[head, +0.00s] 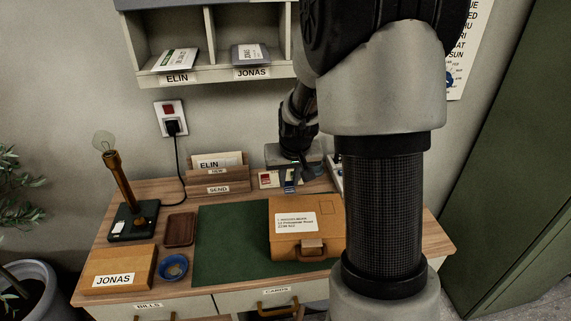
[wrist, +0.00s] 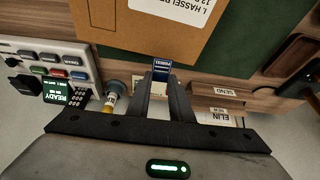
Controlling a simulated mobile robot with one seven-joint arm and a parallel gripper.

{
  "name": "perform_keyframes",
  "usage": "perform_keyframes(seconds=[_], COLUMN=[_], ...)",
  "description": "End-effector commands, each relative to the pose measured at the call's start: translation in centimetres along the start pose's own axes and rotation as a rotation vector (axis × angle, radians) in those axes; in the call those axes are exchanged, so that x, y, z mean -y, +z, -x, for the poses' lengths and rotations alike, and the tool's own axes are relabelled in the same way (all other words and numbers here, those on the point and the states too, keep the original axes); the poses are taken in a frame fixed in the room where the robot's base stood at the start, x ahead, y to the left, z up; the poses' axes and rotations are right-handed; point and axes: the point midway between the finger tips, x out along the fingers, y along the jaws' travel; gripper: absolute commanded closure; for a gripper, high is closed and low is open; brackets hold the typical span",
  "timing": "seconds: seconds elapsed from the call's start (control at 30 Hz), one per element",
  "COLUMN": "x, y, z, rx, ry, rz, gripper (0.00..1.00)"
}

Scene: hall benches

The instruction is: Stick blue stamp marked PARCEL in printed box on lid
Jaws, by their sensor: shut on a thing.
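My gripper (head: 290,182) is shut on a small blue stamp (wrist: 161,66), which sticks out past the fingertips (wrist: 161,80) in the wrist view. White print shows on the stamp, too small to read surely. In the head view the gripper is behind the brown parcel (head: 282,246), apart from it, over the back of the desk. The parcel has a white address label (head: 295,222) on its lid and a handle at its front. In the wrist view the parcel (wrist: 110,28) lies just beyond the stamp.
A green mat (head: 225,245) lies under the parcel. A letter rack (head: 218,180) marked SEND stands left of my gripper. A device with a READY display (wrist: 58,92) and a bottle (wrist: 110,102) show in the wrist view. A lamp (head: 125,190) stands at left.

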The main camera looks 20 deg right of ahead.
Motion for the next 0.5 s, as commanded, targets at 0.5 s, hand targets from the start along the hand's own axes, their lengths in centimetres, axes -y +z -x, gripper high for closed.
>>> perform_keyframes(seconds=[0.5], x=[-7.8], y=[3.5], z=[6.1], rx=[0.002], ry=[0.032], rz=[-0.085], gripper=[1.00])
